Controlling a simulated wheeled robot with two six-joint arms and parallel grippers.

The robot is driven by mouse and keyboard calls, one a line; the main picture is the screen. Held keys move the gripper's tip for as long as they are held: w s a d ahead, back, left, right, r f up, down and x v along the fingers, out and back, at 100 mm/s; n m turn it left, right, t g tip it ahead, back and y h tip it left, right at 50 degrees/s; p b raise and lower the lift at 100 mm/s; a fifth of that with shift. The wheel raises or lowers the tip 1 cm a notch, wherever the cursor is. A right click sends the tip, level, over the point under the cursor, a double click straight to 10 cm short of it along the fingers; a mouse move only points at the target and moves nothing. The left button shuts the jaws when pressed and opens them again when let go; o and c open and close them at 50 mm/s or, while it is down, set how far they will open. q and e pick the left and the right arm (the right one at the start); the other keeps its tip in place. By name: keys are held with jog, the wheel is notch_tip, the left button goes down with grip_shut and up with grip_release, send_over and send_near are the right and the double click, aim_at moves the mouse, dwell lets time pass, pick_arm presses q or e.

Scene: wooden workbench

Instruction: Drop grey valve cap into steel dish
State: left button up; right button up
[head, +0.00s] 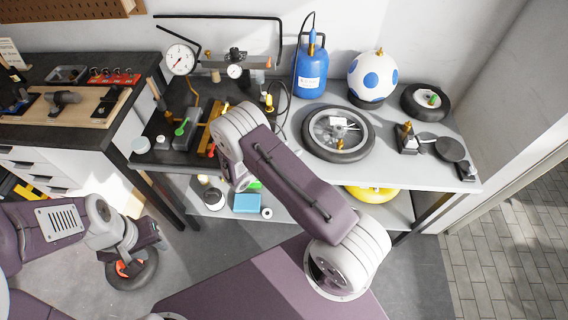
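I cannot pick out the grey valve cap for certain. My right arm reaches over the bench's front edge left of centre. Its gripper is hidden behind its own links, with whatever it may hold.
A wheel with a tyre (339,133) lies mid-bench, with a blue gas bottle (311,72) and a spotted ball (372,76) behind. Gauges (180,59) and tools crowd the left. A lower shelf holds a blue box (247,203). Bare grey bench (420,177) shows at the right front.

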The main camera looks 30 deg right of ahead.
jog(key=shift+a, duration=0.15)
jog(key=b+v, duration=0.1)
jog(key=v, duration=0.7)
jog(key=shift+s+a+b, duration=0.15)
jog(key=shift+a+b, duration=0.15)
jog(key=shift+a, duration=0.05)
jog(key=shift+r, duration=0.15)
